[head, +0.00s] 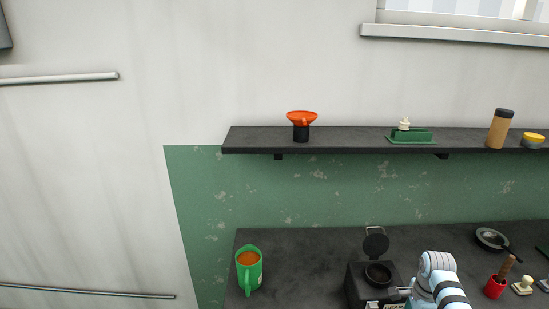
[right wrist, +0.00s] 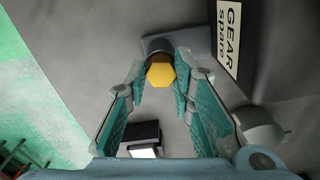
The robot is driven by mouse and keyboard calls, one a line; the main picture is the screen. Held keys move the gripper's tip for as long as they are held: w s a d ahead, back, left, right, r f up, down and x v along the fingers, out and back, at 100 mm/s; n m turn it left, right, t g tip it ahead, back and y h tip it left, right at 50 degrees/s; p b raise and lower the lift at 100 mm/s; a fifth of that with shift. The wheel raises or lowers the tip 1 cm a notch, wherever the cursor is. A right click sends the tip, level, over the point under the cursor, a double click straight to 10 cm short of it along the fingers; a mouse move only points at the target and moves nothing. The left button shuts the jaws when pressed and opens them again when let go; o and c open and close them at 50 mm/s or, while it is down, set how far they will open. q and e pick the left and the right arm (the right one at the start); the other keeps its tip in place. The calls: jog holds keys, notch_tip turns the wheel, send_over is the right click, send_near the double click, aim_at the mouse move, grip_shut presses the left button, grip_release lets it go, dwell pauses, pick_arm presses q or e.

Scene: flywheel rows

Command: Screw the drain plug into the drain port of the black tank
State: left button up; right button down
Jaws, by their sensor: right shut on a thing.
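The black tank (head: 358,287) is a dark box on the counter with a round opening and a raised round lid. Its pale label reading "GEAR spare" (right wrist: 229,35) shows in the right wrist view. The drain plug (right wrist: 160,72) has a yellow hexagonal head and sits between my right gripper's teal fingertips (right wrist: 161,80), which are shut on it. A dark round boss, seemingly the drain port (right wrist: 157,45), lies right behind the plug; I cannot tell how far the plug is in. In the head view my right gripper (head: 402,292) is at the tank's right front side. My left gripper is out of view.
A green jug (head: 249,272) stands left on the counter (head: 310,265). The shelf (head: 350,142) above holds an orange funnel (head: 301,119) and other items. The counter between jug and tank is clear.

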jog(key=m, duration=0.5)
jog(key=shift+a, duration=0.1)
jog(key=c, duration=1.7)
grip_release()
jog(key=shift+r, duration=1.5)
jog(key=o, duration=0.5)
jog(key=shift+o, duration=0.2)
